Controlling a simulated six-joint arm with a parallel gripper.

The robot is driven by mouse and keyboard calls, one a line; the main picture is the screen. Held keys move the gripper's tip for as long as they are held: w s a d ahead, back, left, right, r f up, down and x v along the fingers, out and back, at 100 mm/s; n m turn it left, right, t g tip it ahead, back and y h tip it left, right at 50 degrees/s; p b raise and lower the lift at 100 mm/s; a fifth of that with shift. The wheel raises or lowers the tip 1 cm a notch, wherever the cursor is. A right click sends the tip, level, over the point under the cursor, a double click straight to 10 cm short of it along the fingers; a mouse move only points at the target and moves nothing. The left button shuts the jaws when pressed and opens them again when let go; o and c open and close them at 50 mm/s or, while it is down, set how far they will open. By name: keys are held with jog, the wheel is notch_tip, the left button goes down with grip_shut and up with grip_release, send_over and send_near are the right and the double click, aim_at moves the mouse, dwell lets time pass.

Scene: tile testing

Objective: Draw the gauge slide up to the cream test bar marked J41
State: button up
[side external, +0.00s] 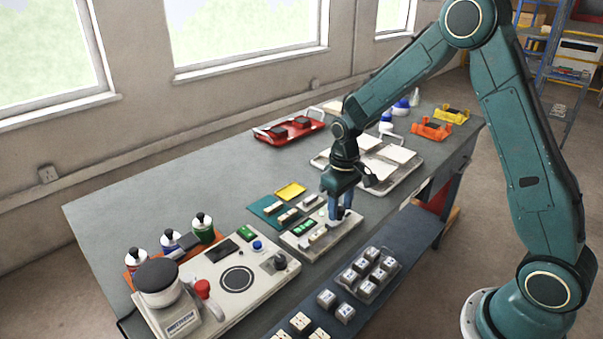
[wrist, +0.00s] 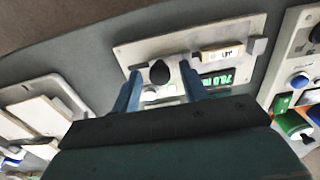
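The gauge is a pale flat plate (side external: 345,236) on the bench, with a green lit display (side external: 305,227). In the wrist view, the cream test bar (wrist: 215,54) lies on the gauge plate (wrist: 130,55), its marking upside down and reading like J41. Its right end is close to a grey block (wrist: 257,47). A black knob (wrist: 159,72), apparently the slide's, stands left of the bar. My gripper (wrist: 160,68) is open, its blue fingers on either side of the knob with gaps visible. In the side view, my gripper (side external: 341,214) is low over the plate's right part and hides the knob.
A teal mat (side external: 262,209) with more bars and a yellow tray (side external: 290,191) lie behind the gauge. A scale unit (side external: 215,300) stands to its left, a white-tile tray (side external: 398,182) to its right. Several marked blocks (side external: 365,272) sit in front.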

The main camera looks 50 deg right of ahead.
aim_at(333, 224)
jog(key=c, duration=0.8)
jog(key=shift+o, duration=0.2)
jog(key=shift+a+r, duration=0.1)
jog(key=shift+a, duration=1.3)
dwell(0.8)
jog(key=o, duration=0.8)
jog(key=shift+r, duration=0.1)
jog(key=shift+d+r, duration=0.1)
jog(key=shift+r, duration=2.75)
